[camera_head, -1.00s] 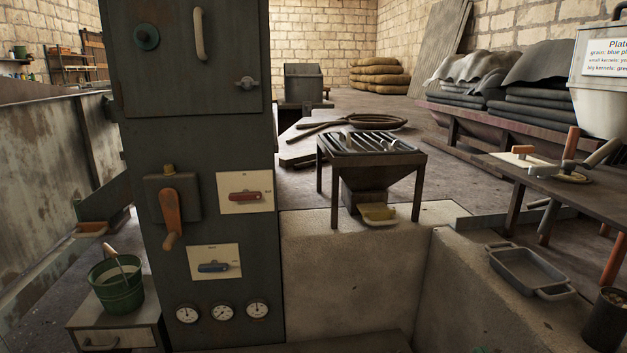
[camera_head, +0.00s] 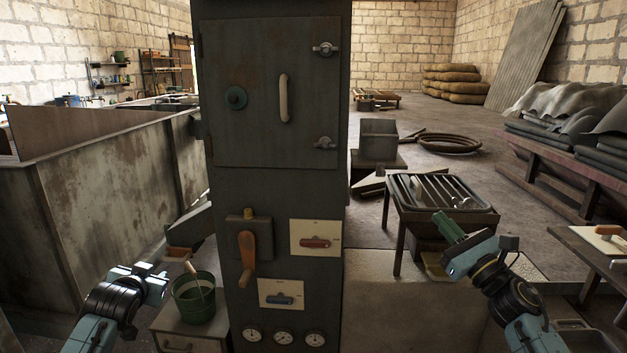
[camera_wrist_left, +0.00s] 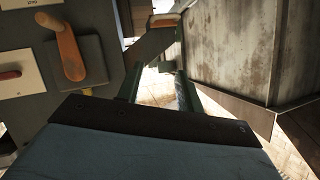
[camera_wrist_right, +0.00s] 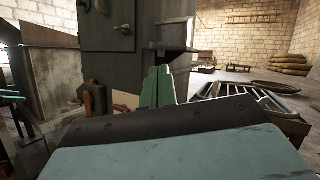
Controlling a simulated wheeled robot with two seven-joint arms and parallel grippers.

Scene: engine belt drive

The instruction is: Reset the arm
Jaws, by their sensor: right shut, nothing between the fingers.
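My left gripper (camera_head: 155,272) is raised at the lower left of the head view, left of the dark cabinet and above the green bucket. In the left wrist view its two green fingers (camera_wrist_left: 160,92) stand apart with nothing between them. My right gripper (camera_head: 447,228) is at the right of the head view, in front of the grated table. In the right wrist view its green fingers (camera_wrist_right: 158,85) lie together, shut and empty. The dark cabinet (camera_head: 275,190) stands between the two arms, with an orange-handled lever (camera_head: 247,258) on its front.
A green bucket (camera_head: 194,300) stands on a small stand beside the cabinet. Red (camera_head: 314,243) and blue (camera_head: 280,299) handles sit on the cabinet's pale plates. A rusty-walled enclosure (camera_head: 100,200) is at the left. The grated table (camera_head: 398,212) stands right of the cabinet.

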